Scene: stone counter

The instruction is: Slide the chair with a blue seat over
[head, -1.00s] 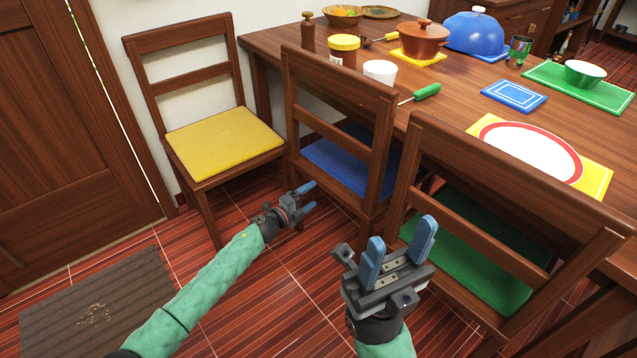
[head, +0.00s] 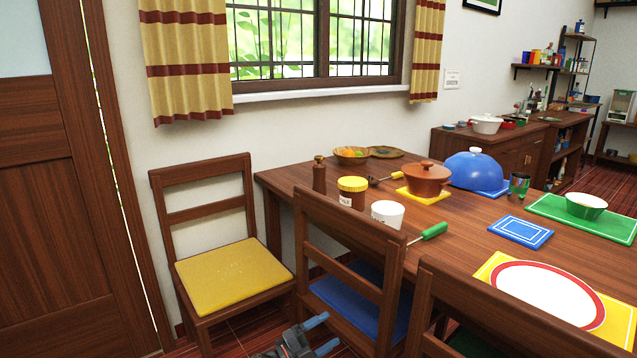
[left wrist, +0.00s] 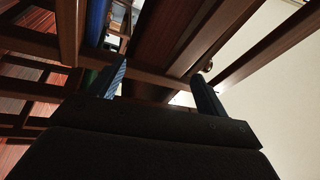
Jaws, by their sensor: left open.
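The chair with the blue seat (head: 357,296) stands at the near side of the table, between two other chairs. Its wooden back (head: 346,238) faces me and hides part of the seat. My left gripper (head: 326,333) is low in the head view, just left of this chair's lower back. Its blue fingers are apart with nothing seen between them. In the left wrist view the open fingers (left wrist: 160,82) point at dark wooden bars and a blue strip (left wrist: 97,22) of what looks like the seat's edge. I cannot tell whether they touch the wood. My right gripper is out of view.
A chair with a yellow seat (head: 234,271) stands left, beside the wooden door (head: 60,190). Another chair (head: 480,310) stands close on the right. The table (head: 450,225) holds a white cup (head: 387,213), a pot (head: 427,180) and plates. Little floor shows.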

